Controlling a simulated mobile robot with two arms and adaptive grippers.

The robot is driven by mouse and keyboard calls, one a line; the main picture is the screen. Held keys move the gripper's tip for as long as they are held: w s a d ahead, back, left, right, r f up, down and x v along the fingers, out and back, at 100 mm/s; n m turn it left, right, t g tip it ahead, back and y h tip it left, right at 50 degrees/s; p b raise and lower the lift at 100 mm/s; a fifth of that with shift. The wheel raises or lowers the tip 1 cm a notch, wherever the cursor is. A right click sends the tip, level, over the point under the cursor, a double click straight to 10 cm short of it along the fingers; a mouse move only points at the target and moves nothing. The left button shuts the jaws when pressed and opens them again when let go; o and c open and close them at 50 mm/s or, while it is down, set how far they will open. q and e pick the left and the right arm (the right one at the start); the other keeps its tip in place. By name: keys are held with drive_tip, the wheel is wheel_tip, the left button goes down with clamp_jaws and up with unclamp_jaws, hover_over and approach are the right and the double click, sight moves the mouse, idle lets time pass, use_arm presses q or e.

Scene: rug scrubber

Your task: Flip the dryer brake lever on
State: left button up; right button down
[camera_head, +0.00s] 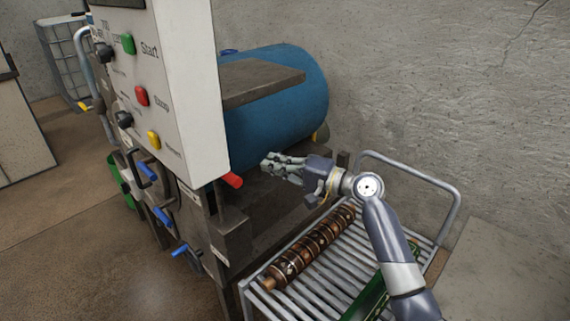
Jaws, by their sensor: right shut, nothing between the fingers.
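A lever with a red grip (232,180) sticks out to the right below the lower corner of the white control panel (185,85). Several levers with blue grips (162,217) sit on the machine's left side. No readable label shows which one is the dryer brake lever. My right gripper (268,165) is shut and empty, to the right of the red grip and a little above it, with a small gap in the picture. Its fingers point left, in front of the blue drum. My left gripper is not in view.
The panel carries green, red and yellow buttons and black knobs. A blue drum (290,97) with a flat plate (258,83) lies behind my gripper. A slatted metal cart (318,288) holding a brown brush roller (312,246) stands below my right arm. A rough grey wall closes the back.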

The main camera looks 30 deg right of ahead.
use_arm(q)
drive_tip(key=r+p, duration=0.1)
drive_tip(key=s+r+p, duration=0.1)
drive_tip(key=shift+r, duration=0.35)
use_arm(e)
drive_tip(key=w+a+f, duration=0.1)
drive_tip(key=w+a, duration=0.1)
drive_tip(key=a, duration=0.4)
drive_tip(key=shift+w, duration=0.15)
use_arm(q)
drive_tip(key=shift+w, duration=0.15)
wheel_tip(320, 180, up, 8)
drive_tip(key=p, duration=0.8)
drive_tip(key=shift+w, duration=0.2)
use_arm(e)
drive_tip(key=s+a+f+n+h, duration=0.1)
drive_tip(key=s+a+f+n, duration=0.1)
drive_tip(key=a, duration=0.6)
drive_tip(key=s+a+f+n+h, duration=0.1)
drive_tip(key=s+a+n, duration=0.3)
drive_tip(key=a, duration=0.5)
drive_tip(key=shift+s+f+g, duration=0.2)
drive_tip(key=shift+f+g, duration=0.2)
drive_tip(key=shift+f, duration=0.05)
